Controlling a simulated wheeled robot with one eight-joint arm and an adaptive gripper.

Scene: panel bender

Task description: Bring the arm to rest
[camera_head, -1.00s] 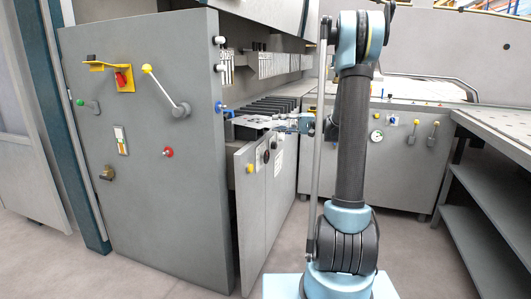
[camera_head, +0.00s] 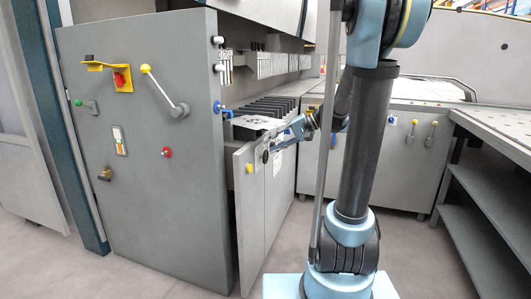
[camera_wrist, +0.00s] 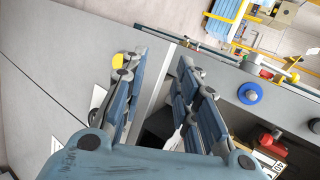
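In the head view my gripper (camera_head: 278,142) is beside the top of the panel bender's open door (camera_head: 255,200), in front of the rack of dark slots. My arm stands in the middle of the head view, its upper part bent at the top of the picture. The exact gap between gripper and door cannot be told.
The panel bender's side (camera_head: 150,190) carries a lever (camera_head: 163,92), a red knob (camera_head: 167,152) and a yellow bracket (camera_head: 108,67). A grey table with a shelf (camera_head: 490,190) stands at the right. The wrist view shows a blue round knob (camera_wrist: 250,93). Floor is clear at the front left.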

